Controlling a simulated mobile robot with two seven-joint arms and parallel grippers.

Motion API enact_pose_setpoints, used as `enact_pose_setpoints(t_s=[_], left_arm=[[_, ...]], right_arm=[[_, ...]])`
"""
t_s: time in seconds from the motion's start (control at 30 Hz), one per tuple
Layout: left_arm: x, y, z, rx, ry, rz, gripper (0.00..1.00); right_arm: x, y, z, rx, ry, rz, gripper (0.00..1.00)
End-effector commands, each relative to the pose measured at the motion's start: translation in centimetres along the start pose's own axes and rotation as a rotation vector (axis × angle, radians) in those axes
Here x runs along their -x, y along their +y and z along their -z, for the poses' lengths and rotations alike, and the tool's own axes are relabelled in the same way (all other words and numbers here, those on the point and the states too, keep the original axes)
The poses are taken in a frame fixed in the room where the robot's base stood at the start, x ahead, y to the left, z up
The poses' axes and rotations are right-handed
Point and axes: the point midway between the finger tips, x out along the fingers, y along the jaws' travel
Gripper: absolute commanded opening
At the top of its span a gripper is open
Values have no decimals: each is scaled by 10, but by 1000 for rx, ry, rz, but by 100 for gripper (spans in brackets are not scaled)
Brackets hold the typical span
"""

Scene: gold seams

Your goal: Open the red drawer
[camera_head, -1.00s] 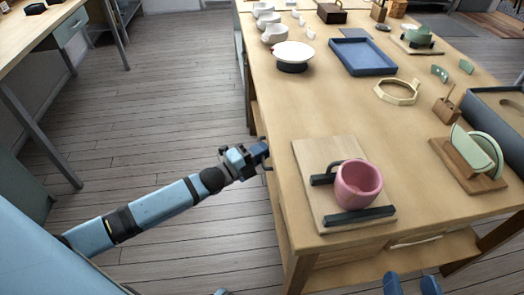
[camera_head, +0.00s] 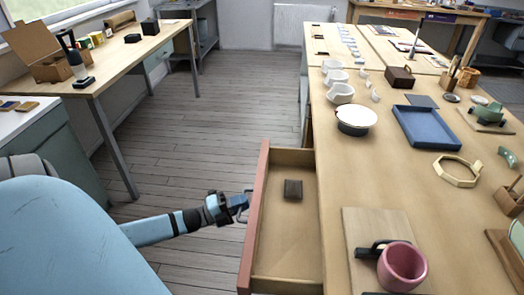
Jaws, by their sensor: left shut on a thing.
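The red drawer (camera_head: 256,217) is pulled out from the left side of the long wooden table. Its red front faces left, and its light wooden inside shows. A small dark brown block (camera_head: 293,190) lies inside it, toward the far end. My left gripper (camera_head: 241,206) is at the drawer's front, shut on the drawer's handle. The handle is mostly hidden by the fingers. My right gripper is not in view.
The table (camera_head: 345,180) carries a pink mug (camera_head: 401,268) on a wooden board, a white bowl (camera_head: 356,118), a blue tray (camera_head: 426,127) and a wooden ring (camera_head: 457,170). The floor (camera_head: 215,120) left of the drawer is clear. Another workbench (camera_head: 112,69) stands at the left.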

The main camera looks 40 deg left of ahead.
Motion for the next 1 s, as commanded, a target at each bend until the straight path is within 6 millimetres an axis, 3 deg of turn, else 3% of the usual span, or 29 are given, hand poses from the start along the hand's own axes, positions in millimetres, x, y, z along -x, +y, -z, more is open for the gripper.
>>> enact_pose_setpoints(t_s=[0.3, 0.73, 0.8, 0.87, 1.0], left_arm=[[28, -6, -11, 1, 1, -1, 0], [31, -6, -12, 1, 1, 0, 0], [31, -6, -12, 1, 1, 0, 24], [31, -6, -12, 1, 1, 0, 36], [31, -6, -12, 1, 0, 0, 36]], right_arm=[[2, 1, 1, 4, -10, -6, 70], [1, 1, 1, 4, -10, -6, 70], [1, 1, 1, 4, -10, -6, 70], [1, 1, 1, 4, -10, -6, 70], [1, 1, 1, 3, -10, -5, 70]])
